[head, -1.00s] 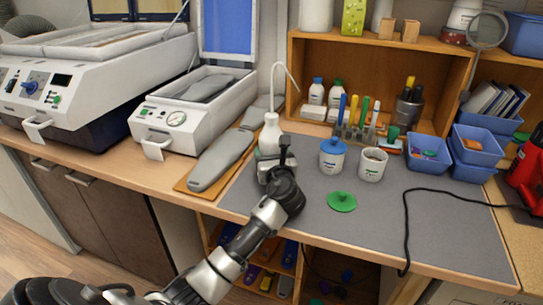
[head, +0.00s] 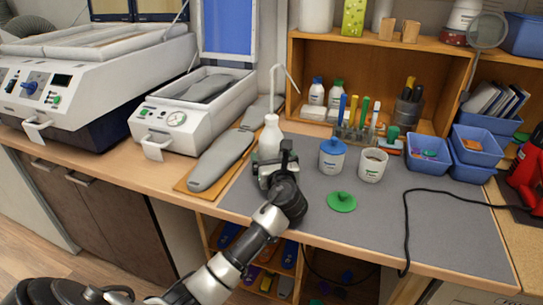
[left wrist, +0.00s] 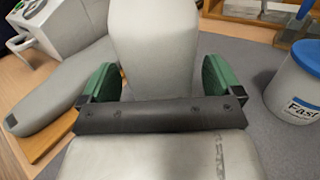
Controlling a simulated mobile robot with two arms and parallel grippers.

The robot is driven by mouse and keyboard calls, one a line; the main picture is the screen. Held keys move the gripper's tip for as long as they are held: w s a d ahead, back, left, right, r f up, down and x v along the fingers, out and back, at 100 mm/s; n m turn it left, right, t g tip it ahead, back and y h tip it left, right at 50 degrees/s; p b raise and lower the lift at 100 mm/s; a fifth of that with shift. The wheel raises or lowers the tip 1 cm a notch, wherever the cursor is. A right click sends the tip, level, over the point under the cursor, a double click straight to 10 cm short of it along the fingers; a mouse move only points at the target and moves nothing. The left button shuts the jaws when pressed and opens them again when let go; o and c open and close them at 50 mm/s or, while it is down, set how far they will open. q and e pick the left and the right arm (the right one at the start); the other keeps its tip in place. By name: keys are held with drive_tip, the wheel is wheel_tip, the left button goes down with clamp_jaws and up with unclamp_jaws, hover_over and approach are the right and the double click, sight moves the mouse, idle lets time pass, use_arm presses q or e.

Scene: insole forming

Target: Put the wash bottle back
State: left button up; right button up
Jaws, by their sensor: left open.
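The white wash bottle (head: 270,137) stands upright on the left part of the grey mat (head: 300,215), its thin bent spout rising above it. My left gripper (head: 277,163) is just in front of the bottle on my side and hides part of its base. In the left wrist view my left gripper (left wrist: 158,82) is open, its green fingertips spread apart with the pale bottle body (left wrist: 155,40) showing between and beyond them. I see a gap on the right side; contact on the left cannot be told. My right gripper is not in view.
A blue-lidded jar (head: 332,157) and a white cup (head: 372,165) stand right of the bottle, with a green lid (head: 341,202) in front. A grey insole form (head: 221,160) on a wooden board lies to the left. The mat's front right is mostly clear, apart from a black cable (head: 406,225).

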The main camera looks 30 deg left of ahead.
use_arm(q)
drive_tip(key=v, duration=1)
drive_tip(key=shift+s+d+r, duration=0.1)
drive_tip(key=shift+s+d, duration=0.15)
